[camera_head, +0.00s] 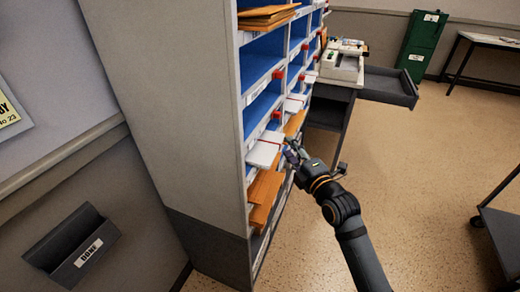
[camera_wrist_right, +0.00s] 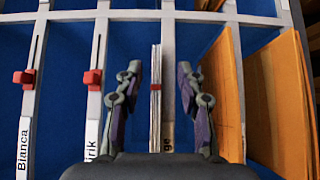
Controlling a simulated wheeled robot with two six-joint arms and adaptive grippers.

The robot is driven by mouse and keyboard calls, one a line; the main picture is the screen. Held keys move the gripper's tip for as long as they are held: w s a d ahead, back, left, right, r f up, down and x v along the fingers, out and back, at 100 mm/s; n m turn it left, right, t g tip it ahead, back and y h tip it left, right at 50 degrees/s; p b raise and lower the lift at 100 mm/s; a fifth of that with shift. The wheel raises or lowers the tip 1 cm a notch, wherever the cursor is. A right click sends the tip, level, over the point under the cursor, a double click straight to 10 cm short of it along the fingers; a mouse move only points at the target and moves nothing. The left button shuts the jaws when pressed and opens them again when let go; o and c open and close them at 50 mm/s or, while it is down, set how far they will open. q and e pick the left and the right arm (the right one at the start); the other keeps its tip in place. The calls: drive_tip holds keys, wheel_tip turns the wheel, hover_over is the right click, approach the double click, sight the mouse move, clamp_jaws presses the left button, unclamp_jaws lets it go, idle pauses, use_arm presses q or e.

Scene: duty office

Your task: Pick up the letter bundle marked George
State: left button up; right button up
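A white letter bundle with a red band (camera_head: 263,153) sticks out of a pigeonhole in the head view. In the wrist view the bundle (camera_wrist_right: 155,100) appears edge-on as a thin white stack, next to a label (camera_wrist_right: 167,135) of which only "ge" shows. My right gripper (camera_head: 291,148) is at the cabinet front, just right of the bundle. In the wrist view its two fingers (camera_wrist_right: 157,105) are spread on either side of the bundle, with gaps on both sides. My left gripper is in neither view.
The pigeonhole cabinet (camera_head: 180,110) has blue-lined slots. Orange envelopes (camera_head: 266,188) stick out below the bundle, and beside the right finger in the wrist view (camera_wrist_right: 222,95). Labels "Bianca" (camera_wrist_right: 24,145) and one ending "rik" (camera_wrist_right: 91,140) lie left. Open floor (camera_head: 420,190) is at right.

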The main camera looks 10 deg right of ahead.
sight(283, 137)
drive_tip(key=w, duration=0.3)
drive_tip(key=w+a, duration=0.1)
drive_tip(key=w, duration=0.1)
drive_tip(key=shift+w+r, duration=0.2)
drive_tip(key=shift+w, duration=0.15)
clamp_jaws()
